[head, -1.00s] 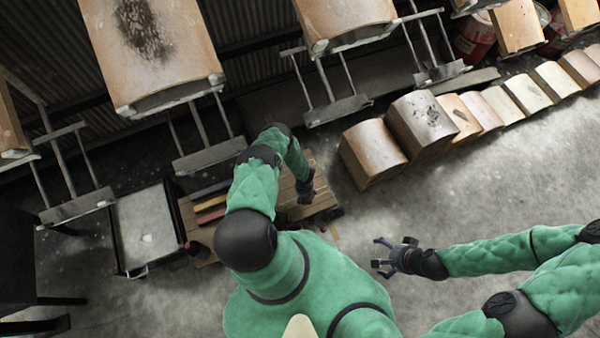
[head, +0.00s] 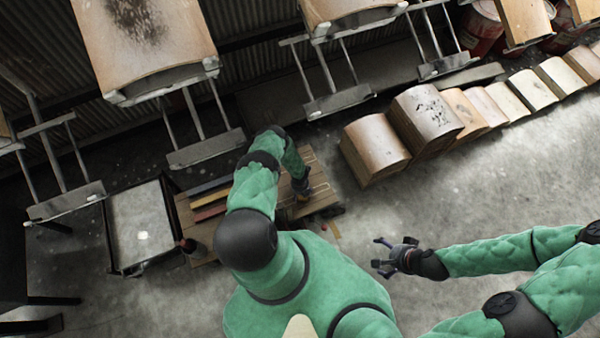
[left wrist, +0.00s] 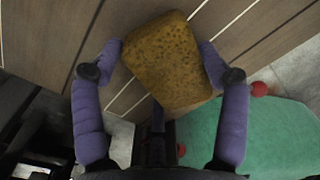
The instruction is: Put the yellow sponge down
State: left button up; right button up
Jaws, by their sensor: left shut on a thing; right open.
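The yellow sponge (left wrist: 168,60) shows in the left wrist view as a brownish-yellow, speckled block. It sits between the two purple fingers of my left gripper (left wrist: 165,62), which is shut on it. Wooden planks of a table lie behind it; I cannot tell whether the sponge touches them. In the head view my left gripper (head: 302,192) is over the right part of the slatted wooden table (head: 315,178), and the sponge is hard to make out there. My right gripper (head: 385,258) is open and empty above the concrete floor.
A grey metal tray cart (head: 140,228) stands left of the table. Coloured bars (head: 208,198) and a dark red-topped bottle (head: 190,247) are on the table's left part. Curved wooden pieces (head: 373,148) stand at the right on the floor.

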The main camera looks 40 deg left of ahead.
pick_arm(q)
jog(key=shift+f, duration=0.1)
jog(key=o, duration=0.9)
jog(key=shift+o, duration=0.2)
